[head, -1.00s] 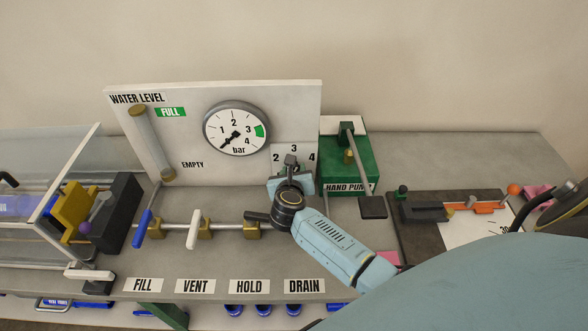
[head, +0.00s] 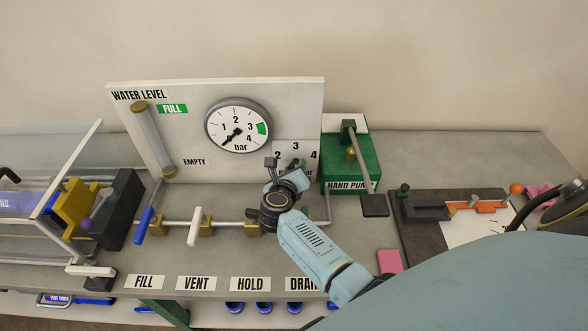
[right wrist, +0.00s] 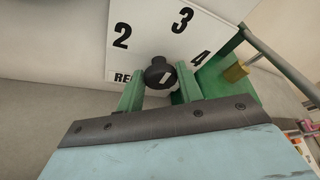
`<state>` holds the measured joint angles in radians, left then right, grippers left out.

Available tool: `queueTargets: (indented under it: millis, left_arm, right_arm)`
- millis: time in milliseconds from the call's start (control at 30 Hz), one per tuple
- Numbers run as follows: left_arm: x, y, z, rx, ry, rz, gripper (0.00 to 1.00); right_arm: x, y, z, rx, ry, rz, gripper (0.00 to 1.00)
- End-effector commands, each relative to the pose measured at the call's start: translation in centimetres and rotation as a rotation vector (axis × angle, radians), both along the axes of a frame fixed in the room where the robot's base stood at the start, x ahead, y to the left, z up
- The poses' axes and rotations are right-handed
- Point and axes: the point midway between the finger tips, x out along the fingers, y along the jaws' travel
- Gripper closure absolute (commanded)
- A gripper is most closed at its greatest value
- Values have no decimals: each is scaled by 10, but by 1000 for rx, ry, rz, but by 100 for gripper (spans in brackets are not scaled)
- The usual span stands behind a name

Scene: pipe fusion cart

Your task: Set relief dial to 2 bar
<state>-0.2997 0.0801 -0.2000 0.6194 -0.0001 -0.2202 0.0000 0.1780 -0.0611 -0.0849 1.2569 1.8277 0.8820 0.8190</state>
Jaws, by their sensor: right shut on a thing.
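The relief dial is a black round knob (right wrist: 157,71) with a short white mark, on a white panel plate (right wrist: 146,48) numbered 2, 3 and 4. The mark slants on the knob's face; I cannot tell which number it points to. My right gripper (right wrist: 160,85) is shut on the knob, one green finger on each side of it. In the head view my right gripper (head: 284,170) covers the knob, below the numbers (head: 296,146). My left gripper is not in view.
The pressure gauge (head: 239,126) has its needle at the low end, lower left. The green hand pump (head: 350,165) stands close right of the dial. Valve handles (head: 195,227) line a pipe in front of the panel. A pink pad (head: 389,261) lies at the right.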

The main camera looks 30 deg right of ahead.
Motion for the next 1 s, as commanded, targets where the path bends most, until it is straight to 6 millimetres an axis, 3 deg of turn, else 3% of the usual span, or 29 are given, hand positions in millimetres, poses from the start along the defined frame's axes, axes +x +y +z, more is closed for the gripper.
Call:
queueTargets:
  millis: [167, 200, 333, 733, 1000]
  left_arm:
    - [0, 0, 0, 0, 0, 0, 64]
    - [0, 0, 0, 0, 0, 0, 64]
    - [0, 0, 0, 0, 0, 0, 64]
    - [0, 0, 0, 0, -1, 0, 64]
    - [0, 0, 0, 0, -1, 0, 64]
  right_arm:
    - [-1, 0, -1, 2, 2, -1, 87]
    - [-1, 0, -1, 2, 2, -1, 60]
    - [-1, 0, -1, 2, 1, -1, 44]
    - [-5, 6, 2, 4, -1, 1, 44]
    - [-41, 41, 17, 8, 0, -1, 44]
